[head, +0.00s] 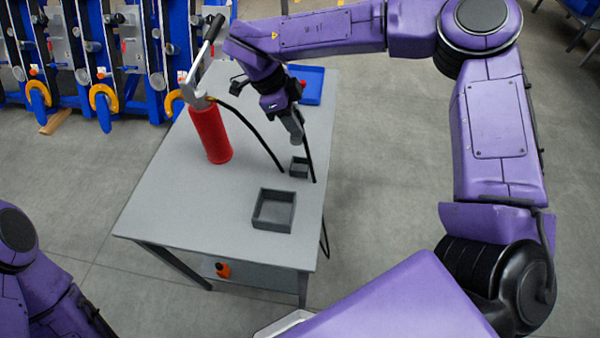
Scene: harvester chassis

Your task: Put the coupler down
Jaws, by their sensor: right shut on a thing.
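My right gripper (293,128) points down above the back right part of the grey table (180,215). It is shut on the coupler, a small part at the end of a black hose (308,160); the fingers mostly hide it. The coupler is held above a small dark square holder (299,167). A red cylinder pump (210,134) with a silver head and black lever stands upright on the table, left of the gripper. A black hose (250,127) runs from the pump head toward the small holder. My left gripper is out of view; only part of that arm shows lower left.
A larger empty grey open box (273,210) sits near the table's front right. A blue tray (309,84) lies at the back behind the gripper. Blue racks with yellow hooks (104,97) stand at back left. The table's front left is clear.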

